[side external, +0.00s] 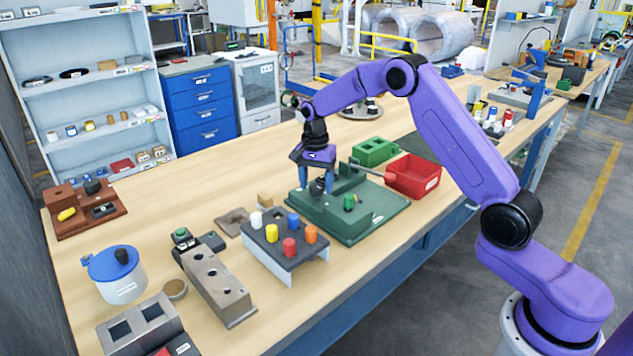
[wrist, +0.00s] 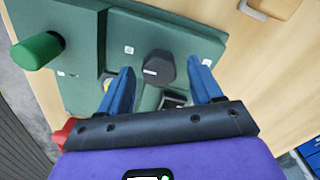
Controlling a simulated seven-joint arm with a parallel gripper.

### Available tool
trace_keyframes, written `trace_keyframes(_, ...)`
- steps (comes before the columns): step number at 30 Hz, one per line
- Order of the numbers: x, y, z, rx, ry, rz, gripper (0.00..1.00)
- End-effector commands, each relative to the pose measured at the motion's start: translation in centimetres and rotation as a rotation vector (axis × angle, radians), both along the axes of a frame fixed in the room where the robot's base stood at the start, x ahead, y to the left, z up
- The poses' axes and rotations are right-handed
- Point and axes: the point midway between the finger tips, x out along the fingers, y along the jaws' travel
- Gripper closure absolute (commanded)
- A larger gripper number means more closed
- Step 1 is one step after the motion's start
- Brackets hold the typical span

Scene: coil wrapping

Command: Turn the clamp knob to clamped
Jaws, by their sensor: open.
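A dark faceted knob (wrist: 158,68) with a small pale mark on its top stands on the green fixture (wrist: 75,95). In the wrist view it lies between my two blue fingertips, with gaps on both sides. In the side view the dark knob (side external: 317,188) is just below my gripper (side external: 315,173), on the left part of the green fixture (side external: 385,207). My gripper is open and points down; I cannot tell whether the fingertips reach down beside the knob. A bright green cylindrical knob (wrist: 38,50) is on the same fixture, also seen in the side view (side external: 349,202).

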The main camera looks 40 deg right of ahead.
Motion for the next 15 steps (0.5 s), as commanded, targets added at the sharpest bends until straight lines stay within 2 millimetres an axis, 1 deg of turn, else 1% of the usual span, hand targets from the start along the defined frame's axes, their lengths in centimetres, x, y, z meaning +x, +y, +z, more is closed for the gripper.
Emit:
trace_keyframes(3, -0.01, 0.0, 0.01, 0.0, 0.0, 0.0, 0.35)
trace_keyframes(4, 0.0, -0.01, 0.01, 0.0, 0.0, 0.0, 0.38)
trace_keyframes(5, 0.0, -0.01, 0.01, 0.0, 0.0, 0.0, 0.48)
trace_keyframes(6, 0.0, -0.01, 0.02, 0.0, 0.0, 0.0, 0.61)
trace_keyframes(9, 0.0, -0.01, 0.03, 0.0, 0.0, 0.0, 0.91)
trace_keyframes(15, 0.0, -0.01, 0.05, 0.0, 0.001, 0.005, 0.91)
